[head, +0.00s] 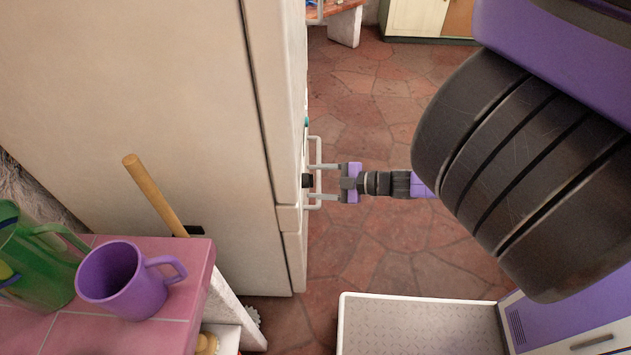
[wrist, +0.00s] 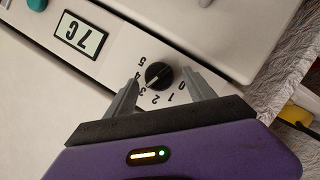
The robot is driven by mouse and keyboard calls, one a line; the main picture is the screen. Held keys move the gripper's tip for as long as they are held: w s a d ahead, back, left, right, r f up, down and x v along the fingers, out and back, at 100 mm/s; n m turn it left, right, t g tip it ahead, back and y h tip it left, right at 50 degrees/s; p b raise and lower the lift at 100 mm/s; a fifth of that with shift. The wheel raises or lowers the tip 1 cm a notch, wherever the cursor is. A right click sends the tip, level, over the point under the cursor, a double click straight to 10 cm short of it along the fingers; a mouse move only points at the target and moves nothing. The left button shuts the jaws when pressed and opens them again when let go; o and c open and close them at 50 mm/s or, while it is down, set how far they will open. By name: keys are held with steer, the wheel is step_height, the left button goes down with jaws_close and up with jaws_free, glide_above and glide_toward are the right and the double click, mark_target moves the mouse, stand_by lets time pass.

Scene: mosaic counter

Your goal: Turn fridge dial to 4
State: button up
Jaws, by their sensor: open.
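The fridge dial (wrist: 158,76) is a black round knob on the fridge's pale front panel, ringed by the numbers 0 to 5, which appear upside down in the wrist view. Its white mark points to the lower left, around the 3; the exact reading is hard to tell. My gripper (wrist: 163,77) is open, with one grey finger on each side of the knob and visible gaps to it. In the head view my gripper (head: 322,184) reaches the fridge front from the right, at the small black dial (head: 307,181). Contact cannot be told.
The fridge (head: 180,90) has a pale handle (head: 316,142) beside the dial. A display (wrist: 81,34) sits on its panel. A purple mug (head: 120,290) and a green jug (head: 35,260) stand on the pink counter at lower left. Open stone floor lies right of the fridge.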

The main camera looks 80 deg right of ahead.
steer(key=shift+w, duration=0.2)
steer(key=shift+c, duration=0.2)
steer(key=c, duration=1.3)
steer(key=shift+d+r+m+g+y+p, duration=0.1)
steer(key=shift+d+m+g+y+p, duration=0.15)
steer(key=shift+m+y+p, duration=0.6)
steer(key=shift+d+m+g+y+p, duration=0.1)
steer(key=shift+m+g+y+p, duration=0.1)
steer(key=shift+m+y, duration=0.5)
steer(key=shift+d+m+g+y+p, duration=0.15)
steer(key=shift+m+y, duration=0.1)
steer(key=shift+m, duration=0.8)
